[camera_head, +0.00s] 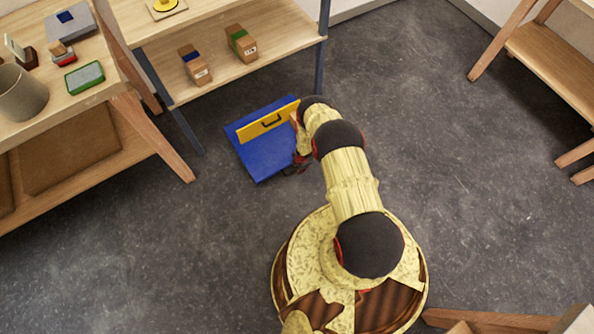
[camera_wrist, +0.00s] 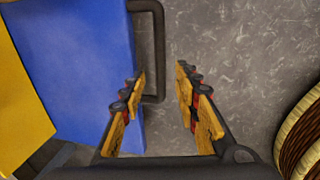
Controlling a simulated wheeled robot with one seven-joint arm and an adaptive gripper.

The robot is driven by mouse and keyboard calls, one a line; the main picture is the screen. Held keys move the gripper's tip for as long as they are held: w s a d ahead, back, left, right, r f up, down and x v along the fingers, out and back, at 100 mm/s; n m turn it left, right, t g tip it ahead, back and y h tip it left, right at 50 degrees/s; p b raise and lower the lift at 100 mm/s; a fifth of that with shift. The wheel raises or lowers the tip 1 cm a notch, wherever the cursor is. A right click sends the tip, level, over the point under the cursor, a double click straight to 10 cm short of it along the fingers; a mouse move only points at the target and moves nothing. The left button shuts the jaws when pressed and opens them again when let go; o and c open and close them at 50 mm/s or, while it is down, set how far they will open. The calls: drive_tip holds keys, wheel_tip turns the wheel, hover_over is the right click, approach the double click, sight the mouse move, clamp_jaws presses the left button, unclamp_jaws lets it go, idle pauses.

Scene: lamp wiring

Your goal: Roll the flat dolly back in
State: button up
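The flat dolly (camera_head: 262,158) is a blue slab on the floor in front of the shelf unit. My gripper (camera_wrist: 161,72) is open, with one finger on each side of the handle bar in the picture. No grip on the bar shows, and I cannot tell its depth. In the head view, my gripper (camera_head: 300,165) is at the dolly's right edge, partly hidden by my arm.
The wooden shelf unit (camera_head: 230,70) with dark posts holds two labelled blocks behind the dolly. A workbench (camera_head: 100,95) with a cylinder and small parts stands left. A wooden bench (camera_head: 555,65) is at the right. Open grey floor (camera_head: 450,190) lies right of my arm.

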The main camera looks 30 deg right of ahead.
drive_tip(key=shift+w+f+b, duration=0.25)
drive_tip(key=shift+f+b, duration=0.55)
drive_tip(key=shift+f, duration=0.5)
drive_tip(key=shift+w+f+b, duration=0.25)
drive_tip(key=shift+f+b, duration=0.55)
drive_tip(key=shift+f, duration=0.5)
drive_tip(key=shift+c, duration=0.9)
clamp_jaws()
